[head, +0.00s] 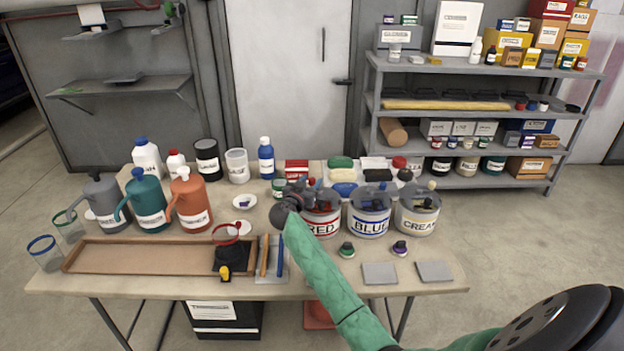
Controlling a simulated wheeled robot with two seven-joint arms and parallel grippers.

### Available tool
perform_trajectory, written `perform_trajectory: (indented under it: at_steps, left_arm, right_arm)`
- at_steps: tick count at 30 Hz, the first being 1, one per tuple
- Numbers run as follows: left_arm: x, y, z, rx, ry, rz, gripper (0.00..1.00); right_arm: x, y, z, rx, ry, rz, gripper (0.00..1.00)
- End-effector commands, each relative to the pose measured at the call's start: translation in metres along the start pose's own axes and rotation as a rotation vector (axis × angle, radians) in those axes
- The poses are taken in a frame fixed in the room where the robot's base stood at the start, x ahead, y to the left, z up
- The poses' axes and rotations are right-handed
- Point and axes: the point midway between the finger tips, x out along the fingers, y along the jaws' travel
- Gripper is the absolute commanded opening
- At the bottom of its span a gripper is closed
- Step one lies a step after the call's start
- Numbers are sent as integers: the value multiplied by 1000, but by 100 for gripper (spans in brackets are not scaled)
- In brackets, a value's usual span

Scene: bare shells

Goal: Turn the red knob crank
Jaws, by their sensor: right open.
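A can labelled RED (322,226) stands on the table, with a dark mechanism on its top. A small red part (319,184) shows above that can; it may be the red knob, but it is too small to be sure. My right gripper (303,188) is open at the upper left rim of the RED can and overlaps its top. I cannot tell whether it touches the crank. My arm's wrist hides part of the can's left side. My left gripper is out of view.
Cans labelled BLUE (369,223) and CREAM (416,222) stand close to the right. A wooden tray (130,268) and jugs (147,208) fill the left. Bottles and small boxes stand behind. Two grey pads (379,273) lie at the front right.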

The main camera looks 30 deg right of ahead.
Motion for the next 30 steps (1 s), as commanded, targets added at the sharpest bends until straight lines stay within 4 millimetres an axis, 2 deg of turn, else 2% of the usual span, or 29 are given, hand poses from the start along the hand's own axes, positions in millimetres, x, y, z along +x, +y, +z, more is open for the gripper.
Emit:
perform_trajectory:
  at_steps: [6,14,17,21,30]
  left_arm:
    - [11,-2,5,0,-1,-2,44]
    - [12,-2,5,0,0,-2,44]
    - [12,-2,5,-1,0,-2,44]
    - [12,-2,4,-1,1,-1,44]
    - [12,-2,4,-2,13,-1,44]
  right_arm:
    - [15,0,-1,-1,1,0,43]
    - [16,0,0,0,1,-1,43]
    - [16,0,0,0,1,-1,27]
    - [16,0,0,0,1,-1,0]
    - [17,0,-2,1,0,27,0]
